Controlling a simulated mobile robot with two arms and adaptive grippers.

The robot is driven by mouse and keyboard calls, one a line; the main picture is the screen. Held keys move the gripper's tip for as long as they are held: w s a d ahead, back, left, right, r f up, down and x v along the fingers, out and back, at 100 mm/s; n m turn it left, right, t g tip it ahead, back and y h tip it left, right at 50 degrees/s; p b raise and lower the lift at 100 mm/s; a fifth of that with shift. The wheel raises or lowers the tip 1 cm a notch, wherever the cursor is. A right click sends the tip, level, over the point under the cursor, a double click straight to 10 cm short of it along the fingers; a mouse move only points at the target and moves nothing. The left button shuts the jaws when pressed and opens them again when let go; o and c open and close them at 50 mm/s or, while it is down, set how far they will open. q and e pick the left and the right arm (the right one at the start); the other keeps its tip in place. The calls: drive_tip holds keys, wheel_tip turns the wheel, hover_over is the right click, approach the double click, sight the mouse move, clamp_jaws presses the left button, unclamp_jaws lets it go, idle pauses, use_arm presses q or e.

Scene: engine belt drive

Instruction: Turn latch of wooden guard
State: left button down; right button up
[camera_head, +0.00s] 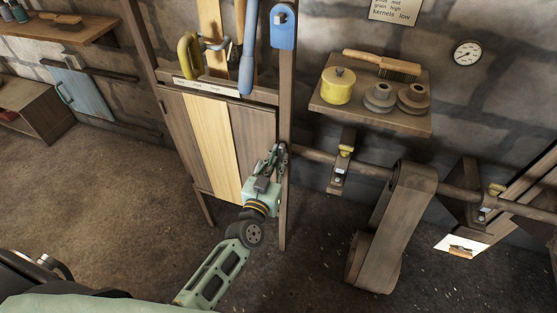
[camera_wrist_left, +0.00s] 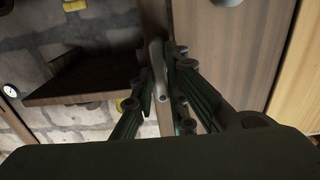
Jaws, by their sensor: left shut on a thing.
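The wooden guard (camera_head: 215,145) is an upright panel of dark and pale planks between posts, left of centre in the head view. My left gripper (camera_head: 278,152) is at its right edge, by the dark post (camera_head: 284,210). In the left wrist view my left gripper (camera_wrist_left: 161,92) is shut on a slim grey metal bar, the latch (camera_wrist_left: 157,60), which stands between the fingers against the post. The fingers hide the latch in the head view. The guard's planks (camera_wrist_left: 225,50) also show in the left wrist view. My right gripper is not in view.
Right of the post, a wall shelf (camera_head: 370,116) holds a yellow pot (camera_head: 338,88), a brush (camera_head: 385,66) and grey pulleys. Below runs a shaft with a wide brown belt (camera_head: 400,205). The floor in front is clear.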

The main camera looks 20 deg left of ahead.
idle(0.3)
use_arm(q)
drive_tip(key=n, duration=0.8)
drive_tip(key=shift+a, duration=0.1)
drive_tip(key=n+b, duration=0.1)
drive_tip(key=n, duration=0.4)
drive_tip(key=shift+f+n, duration=0.1)
drive_tip(key=shift+n, duration=0.3)
drive_tip(key=shift+n+b, duration=0.6)
drive_tip(key=shift+n, duration=1.3)
drive_tip(key=c, duration=1.7)
unclamp_jaws()
drive_tip(key=shift+a, duration=0.1)
drive_tip(key=shift+c, duration=0.2)
